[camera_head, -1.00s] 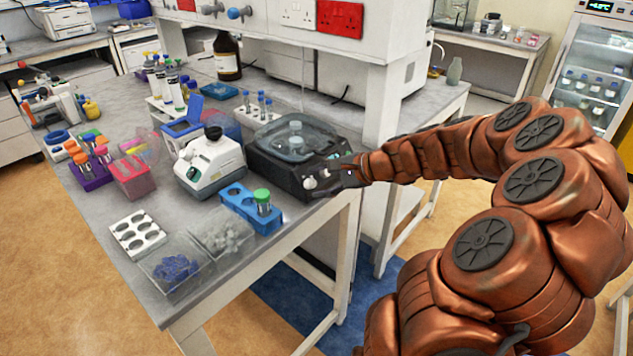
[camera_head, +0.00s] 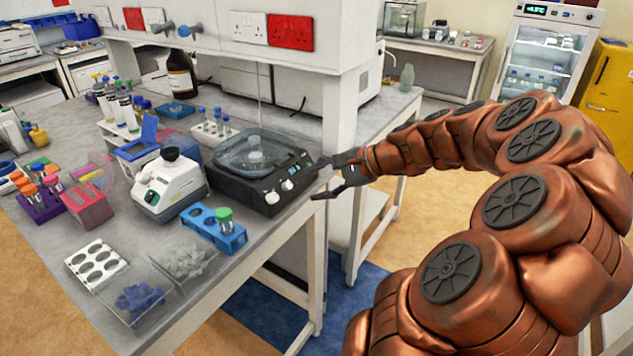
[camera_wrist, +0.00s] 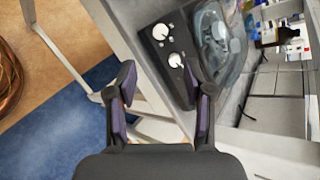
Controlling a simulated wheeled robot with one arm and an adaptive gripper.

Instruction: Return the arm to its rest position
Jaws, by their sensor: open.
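My copper arm reaches in from the right in the head view. My gripper (camera_head: 318,178) is open and empty beside the right end of the black hotplate-like device with knobs (camera_head: 262,168), just off the bench's edge. In the wrist view my gripper (camera_wrist: 163,100) shows its two fingers spread, with the device's knob panel (camera_wrist: 170,50) beyond them. I cannot tell whether a fingertip touches the device.
The grey bench (camera_head: 60,235) holds a blue rack with a green-capped tube (camera_head: 214,228), a white instrument (camera_head: 168,185) and a white well plate (camera_head: 96,263). A white upright post (camera_head: 345,120) stands close behind my gripper. Blue floor (camera_head: 350,290) lies open below.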

